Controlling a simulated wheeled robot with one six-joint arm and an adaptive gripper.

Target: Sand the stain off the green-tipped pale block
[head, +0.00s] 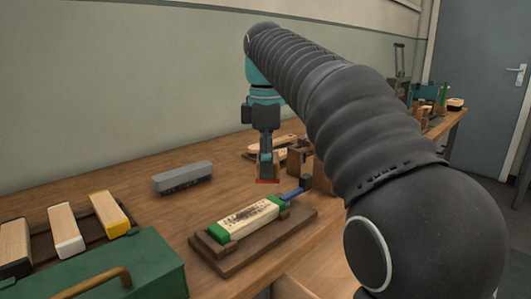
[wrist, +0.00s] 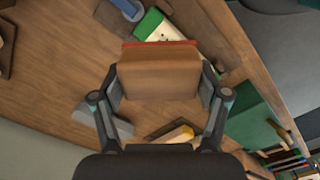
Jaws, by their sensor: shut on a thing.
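The green-tipped pale block (head: 250,217) lies in a dark brown wooden holder (head: 225,262) on the bench, with a dark speckled stain along its upper face. Part of this block (wrist: 152,24) also shows at the top of the wrist view, partly hidden. My gripper (head: 266,162) is shut on a brown sanding block (wrist: 158,76) with a red underside. The sanding block is above the bench, behind the holder in the head view, apart from the pale block. In the head view mostly its red lower edge shows.
A blue-handled clamp (head: 294,194) sits at the holder's right end. Blocks with dark, white and yellow (head: 110,214) tips lie in a rack at far left, behind a green toolbox (head: 150,262). A wooden stand (head: 299,160) is close to my gripper.

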